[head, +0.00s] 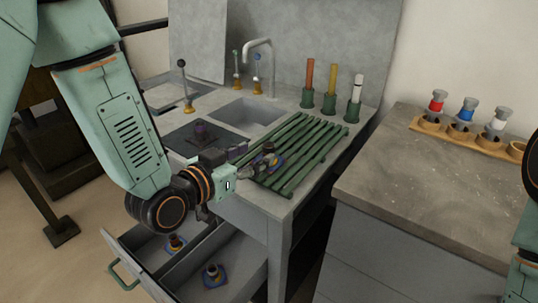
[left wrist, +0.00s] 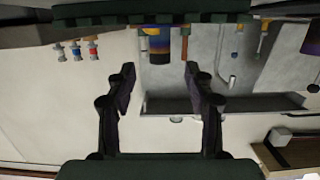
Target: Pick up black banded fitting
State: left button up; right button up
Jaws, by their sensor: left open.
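A dark fitting with yellow, orange and blue bands (left wrist: 160,45) shows in the left wrist view, beyond the fingertips and between them sideways. In the head view, a dark fitting with blue and yellow (head: 268,160) is at the green slatted rack, partly hidden by my left gripper (head: 262,168). My left gripper also shows in the left wrist view (left wrist: 160,85), open, with nothing between its fingers. Whether a finger touches the fitting cannot be told. Two more dark fittings with blue bases, one (head: 175,243) and another (head: 213,274), lie in the open drawer. My right gripper is out of view.
The green rack (head: 312,155) lies beside the sink (head: 246,113). Several tubes in green holders (head: 331,103) stand behind it. A wooden holder with coloured-top bottles (head: 465,139) stands on the right counter (head: 420,190). The open drawer (head: 135,268) juts out below my left arm.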

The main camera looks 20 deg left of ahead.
aim_at(265, 148)
pick_arm(q)
jog(key=shift+w+d+f, duration=0.15)
jog(key=shift+w+d, duration=0.05)
jog(key=shift+w, duration=0.15)
jog(key=b+x, duration=0.1)
jog(key=x, duration=0.3)
jog(key=shift+w, duration=0.3)
jog(key=shift+w+d, duration=0.25)
jog(key=shift+w, duration=0.3)
jog(key=shift+s+a, duration=0.1)
jog(key=shift+s, duration=0.1)
jog(key=shift+c, duration=1.6)
jog(key=shift+w, duration=0.1)
jog(key=c, duration=0.3)
grip_shut()
